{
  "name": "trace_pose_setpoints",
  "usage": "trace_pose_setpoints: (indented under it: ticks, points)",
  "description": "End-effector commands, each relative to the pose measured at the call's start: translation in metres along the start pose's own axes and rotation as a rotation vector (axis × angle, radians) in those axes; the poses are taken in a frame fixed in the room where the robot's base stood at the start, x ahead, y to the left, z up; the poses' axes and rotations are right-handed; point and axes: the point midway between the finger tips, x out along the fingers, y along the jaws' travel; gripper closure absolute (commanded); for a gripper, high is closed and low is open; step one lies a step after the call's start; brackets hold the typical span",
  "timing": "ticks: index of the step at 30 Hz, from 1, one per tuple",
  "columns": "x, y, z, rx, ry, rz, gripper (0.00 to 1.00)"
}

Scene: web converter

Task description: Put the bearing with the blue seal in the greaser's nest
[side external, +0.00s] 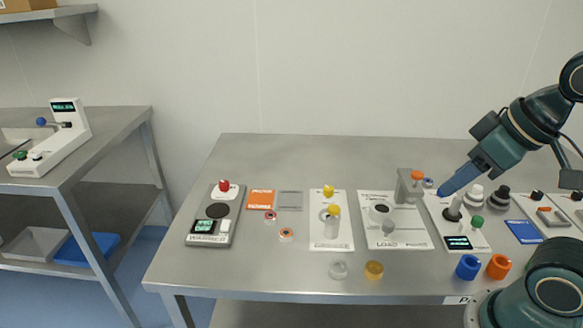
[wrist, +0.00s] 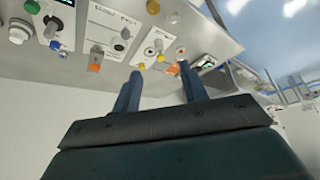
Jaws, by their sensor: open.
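My gripper (side external: 441,193) is at the right side of the bench, above the white station with a small display (side external: 458,242). In the wrist view its two fingers (wrist: 160,70) stand apart with nothing between them. A small blue-topped ring-like piece (side external: 428,183) lies just left of my fingertips, beside the grey bracket; I cannot tell whether it is the blue-sealed bearing. Two small rings with reddish-orange centres, bearing-like (side external: 270,216) (side external: 286,235), lie at the left. I cannot tell for certain which station is the greaser; its nest is not identifiable.
A grey bracket with an orange knob (side external: 409,187) stands behind the LOAD panel (side external: 395,239). A yellow-topped post station (side external: 331,234) and a warmer (side external: 213,232) are further left. Blue (side external: 468,267) and orange (side external: 498,267) caps stand near the front edge.

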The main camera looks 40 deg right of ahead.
Motion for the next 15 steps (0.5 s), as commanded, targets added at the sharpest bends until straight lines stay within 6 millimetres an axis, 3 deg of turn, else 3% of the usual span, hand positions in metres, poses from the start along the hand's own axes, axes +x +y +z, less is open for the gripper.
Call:
trace_pose_setpoints:
  ticks: [15]
  points:
    - [-0.0005,0.0022,-0.0061,0.028,-0.006,0.006,0.59]
